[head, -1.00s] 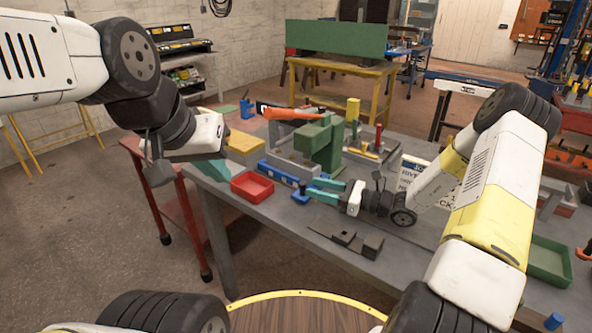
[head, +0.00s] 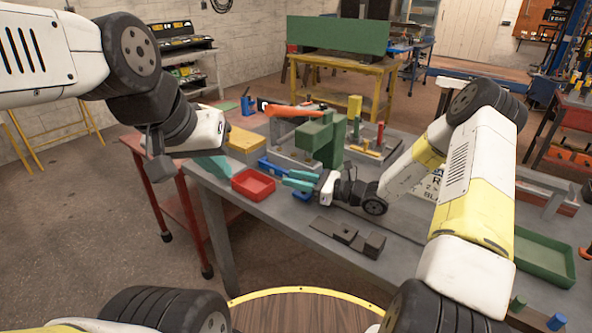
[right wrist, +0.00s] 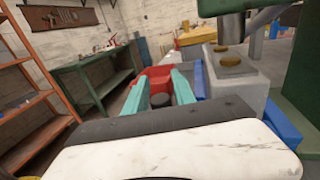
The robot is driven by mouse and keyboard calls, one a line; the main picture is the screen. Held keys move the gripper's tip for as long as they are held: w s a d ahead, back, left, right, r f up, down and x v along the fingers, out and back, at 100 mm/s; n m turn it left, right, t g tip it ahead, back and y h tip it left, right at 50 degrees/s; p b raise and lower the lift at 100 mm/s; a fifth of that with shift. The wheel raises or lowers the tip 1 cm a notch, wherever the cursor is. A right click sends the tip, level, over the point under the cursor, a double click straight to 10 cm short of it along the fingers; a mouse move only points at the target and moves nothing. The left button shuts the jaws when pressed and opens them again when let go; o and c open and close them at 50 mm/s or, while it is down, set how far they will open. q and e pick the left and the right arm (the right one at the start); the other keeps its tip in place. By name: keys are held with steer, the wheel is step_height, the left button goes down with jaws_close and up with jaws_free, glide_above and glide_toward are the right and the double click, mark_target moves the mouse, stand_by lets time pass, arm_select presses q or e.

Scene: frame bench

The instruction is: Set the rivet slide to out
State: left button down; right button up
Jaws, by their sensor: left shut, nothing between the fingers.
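The green press (head: 322,142) with an orange lever (head: 296,111) stands on the bench. I take the blue bar (head: 272,168) at its front foot to be part of the rivet slide. A small dark-topped blue knob (head: 302,195) is partly hidden by my right gripper. My right gripper (head: 289,181) reaches left over it with teal fingers apart. In the right wrist view the knob's dark top (right wrist: 160,100) shows between the fingers, with no clear contact. My left gripper (head: 212,165) is shut and empty, to the left of the press.
A red tray (head: 253,184) lies just beyond my right fingertips. A dark fixture (head: 347,236) lies at the bench's front edge. A green tray (head: 542,258) is at the right.

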jaws_close()
stand_by(1.2)
